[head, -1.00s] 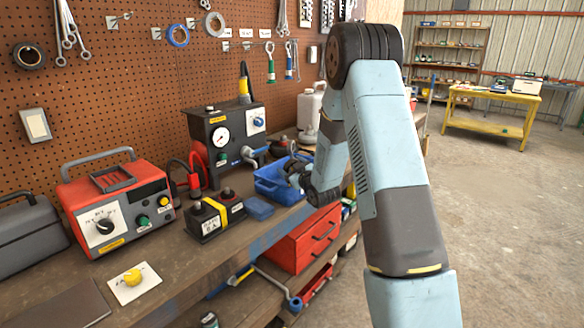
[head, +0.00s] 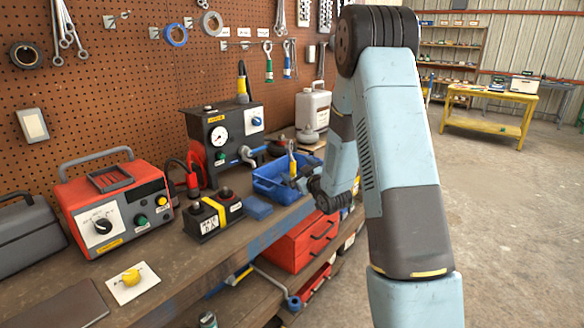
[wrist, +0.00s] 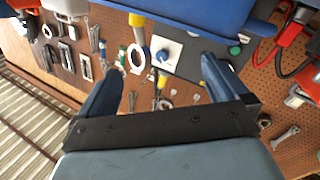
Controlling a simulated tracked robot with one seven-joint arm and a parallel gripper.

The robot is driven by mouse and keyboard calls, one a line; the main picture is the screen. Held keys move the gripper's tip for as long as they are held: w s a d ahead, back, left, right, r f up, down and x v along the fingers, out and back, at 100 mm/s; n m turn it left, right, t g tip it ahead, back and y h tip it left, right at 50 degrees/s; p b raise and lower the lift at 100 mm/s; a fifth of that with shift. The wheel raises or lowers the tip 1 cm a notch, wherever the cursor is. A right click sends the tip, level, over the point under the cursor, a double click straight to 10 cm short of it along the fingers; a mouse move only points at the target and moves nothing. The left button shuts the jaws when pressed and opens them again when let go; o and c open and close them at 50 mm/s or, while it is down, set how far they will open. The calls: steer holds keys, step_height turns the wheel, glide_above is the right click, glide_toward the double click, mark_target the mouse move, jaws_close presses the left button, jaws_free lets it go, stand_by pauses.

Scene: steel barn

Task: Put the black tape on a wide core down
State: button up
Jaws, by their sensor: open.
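A black ring (head: 27,55), which looks like the black tape, hangs on the pegboard at the upper left of the head view. It is far from my gripper, and I cannot tell its core width. My gripper (head: 297,181) is at the front right of the blue bin (head: 268,189), partly hidden by my arm. In the wrist view my gripper (wrist: 160,78) has its two blue-grey fingers wide apart, with nothing held between them. The pegboard and tools show beyond the fingers. I cannot make out the black tape in the wrist view.
A blue tape roll (head: 175,35) and a grey one (head: 212,24) hang on the pegboard. The workbench (head: 190,270) holds a red power unit (head: 115,205), a gauge box (head: 222,135) and a white jug (head: 314,108). Red drawers (head: 300,245) stand below. Open floor lies at right.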

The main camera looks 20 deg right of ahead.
steer(key=s+d+r+m+g+h, duration=0.2)
steer(key=s+r+m+g+h, duration=0.25)
steer(key=s+r, duration=0.95)
steer(key=s+a+r+m+g, duration=0.1)
steer(key=s+a+r+g, duration=0.1)
steer(key=s, duration=1.2)
steer(key=s+a+r+m+g, duration=0.1)
steer(key=s+g, duration=0.4)
steer(key=s, duration=1)
steer(key=shift+a+r+m, duration=0.35)
steer(key=shift+a+r, duration=0.05)
steer(key=shift+a, duration=0.3)
steer(key=shift+s+g+y, duration=0.15)
steer(key=shift+g+y, duration=0.1)
